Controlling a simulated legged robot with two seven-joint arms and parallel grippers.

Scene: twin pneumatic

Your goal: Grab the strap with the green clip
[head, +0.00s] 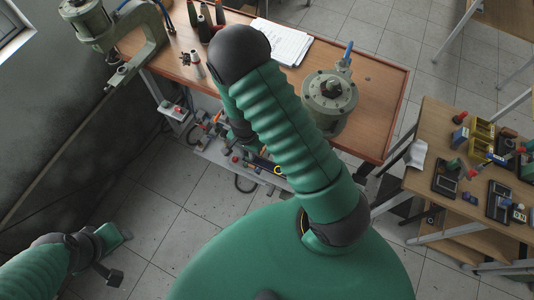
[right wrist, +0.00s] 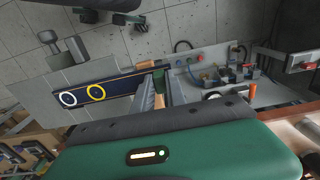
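A dark blue strap-like strip with a white ring and a yellow ring lies across the grey bench unit in the right wrist view (right wrist: 115,86). A small green piece, perhaps the green clip (right wrist: 158,80), shows at its right end, with tan pieces above and below it. My right gripper (right wrist: 160,85) reaches down over this spot. Its two grey fingers stand apart on either side of the green piece, and contact is unclear. In the head view my right arm largely hides this gripper and the clip; the yellow ring shows there. My left gripper (head: 110,258) is at lower left, its fingers unclear.
A wooden workbench (head: 385,110) holds a round grey machine (head: 329,95), papers (head: 282,42) and dark bottles. A second table (head: 450,135) with small parts stands at right. Connectors and hoses crowd the grey unit (right wrist: 225,75).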

